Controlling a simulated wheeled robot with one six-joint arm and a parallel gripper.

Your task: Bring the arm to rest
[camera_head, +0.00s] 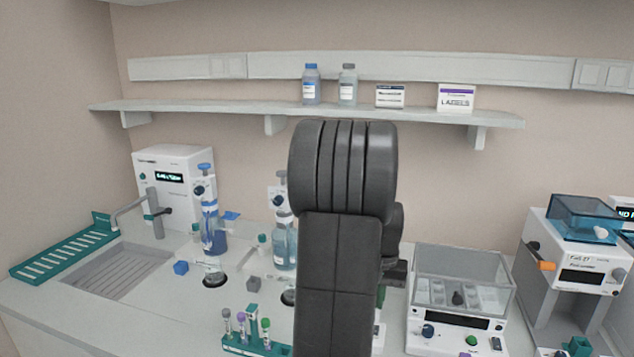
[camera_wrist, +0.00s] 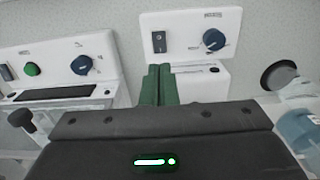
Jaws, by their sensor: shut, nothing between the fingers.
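My gripper (camera_wrist: 158,86) shows in the wrist view as two dark green fingers side by side, shut with nothing between them. The dark gripper body fills the bottom of that view. In the head view my dark arm stands upright in the middle of the picture, over the bench, and hides most of the gripper. Beyond the fingers in the wrist view is a white device with a dark blue knob (camera_wrist: 214,40). I cannot tell whether the fingers touch it.
The bench holds a green tube rack (camera_head: 250,343), a clear-lidded device (camera_head: 460,280), a blue-lidded device (camera_head: 578,245), a blue-liquid vessel (camera_head: 213,230) and a sink grate (camera_head: 118,270). A wall shelf (camera_head: 230,108) holds bottles and boxes. My arm hides the bench's middle.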

